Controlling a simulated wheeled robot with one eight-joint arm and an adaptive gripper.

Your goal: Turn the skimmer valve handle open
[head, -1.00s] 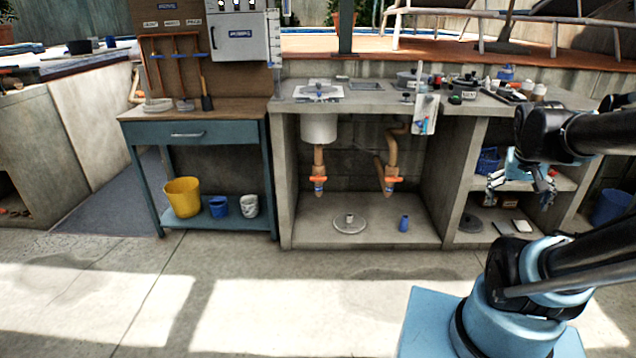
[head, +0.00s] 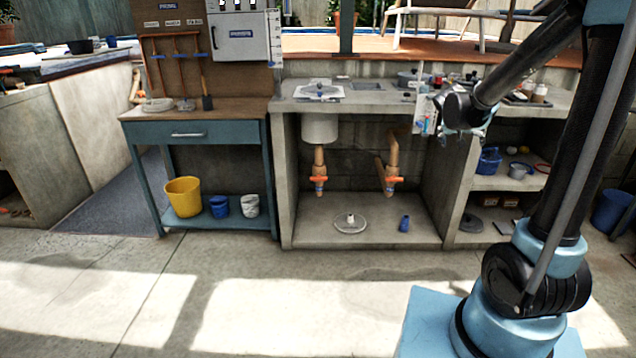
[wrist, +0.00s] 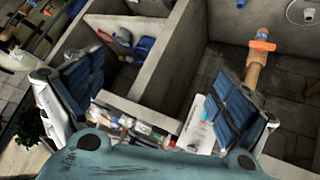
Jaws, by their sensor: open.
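Two orange-brown pipes hang in the open bay under the concrete counter. The left valve handle (head: 318,179) and the right valve handle (head: 393,180) are orange bars, both lying crosswise to their vertical pipes. I cannot tell from labels which is the skimmer valve. The right handle also shows in the wrist view (wrist: 262,45), beyond my right finger. My gripper (head: 465,132) is at counter height, right of and above the right valve, and apart from it. In the wrist view my gripper (wrist: 155,95) has its fingers spread wide with nothing between them.
The concrete divider (head: 456,190) stands between the pipe bay and the shelves, which hold a blue basket (head: 488,160). A hanging card (head: 425,113) is close left of my gripper. A round lid (head: 350,224) and blue bottle (head: 404,223) sit on the bay floor.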

